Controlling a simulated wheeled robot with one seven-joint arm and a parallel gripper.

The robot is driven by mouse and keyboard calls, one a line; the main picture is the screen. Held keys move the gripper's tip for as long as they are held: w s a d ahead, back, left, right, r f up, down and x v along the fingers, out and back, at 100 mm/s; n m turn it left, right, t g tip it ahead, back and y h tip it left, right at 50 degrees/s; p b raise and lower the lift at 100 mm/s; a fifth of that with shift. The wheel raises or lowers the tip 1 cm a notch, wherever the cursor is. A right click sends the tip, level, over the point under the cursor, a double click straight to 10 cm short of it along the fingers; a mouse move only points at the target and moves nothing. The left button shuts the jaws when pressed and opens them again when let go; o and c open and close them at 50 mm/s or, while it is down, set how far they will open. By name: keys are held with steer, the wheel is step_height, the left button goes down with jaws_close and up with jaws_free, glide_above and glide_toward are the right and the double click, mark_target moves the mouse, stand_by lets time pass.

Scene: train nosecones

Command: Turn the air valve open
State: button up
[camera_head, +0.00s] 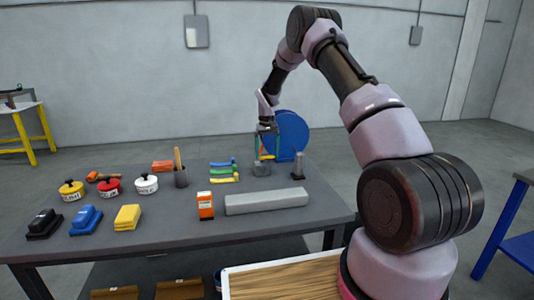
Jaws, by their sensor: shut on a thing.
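My gripper (267,152) points down at the back right of the grey table, in front of a large blue disc (292,133). It is over a small grey block (261,169), which looks like the base of the air valve. The fingers are shut on a small part above this block, likely the valve's handle. Thin orange and green edges show around the fingers. The handle's angle is too small to make out, and the fingers partly hide it.
A small grey post (298,166) stands close to the right of the block. Coloured strips (223,171) lie to its left. A long grey bar (266,201) and an orange box (205,205) are in front. Tins, brushes and a cup (180,178) fill the left side.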

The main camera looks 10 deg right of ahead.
steer(key=o, duration=1.1)
steer(key=shift+r, duration=0.15)
step_height(320, 180, up, 11)
steer(key=shift+f, duration=0.2)
steer(key=s+d+r+m+t+y, duration=0.1)
steer(key=s+d+r+m+t, duration=0.15)
steer(key=s+r, duration=1.85)
steer(key=s+r+t, duration=0.1)
steer(key=s, duration=0.6)
steer(key=s+r+m+t, duration=0.1)
steer(key=s+t, duration=0.1)
steer(key=s, duration=0.6)
steer(key=s+d+m+t+y, duration=0.1)
steer(key=s, duration=0.6)
steer(key=shift+s+r+t, duration=0.3)
steer(key=shift+r+t, duration=0.05)
steer(key=shift+r, duration=0.05)
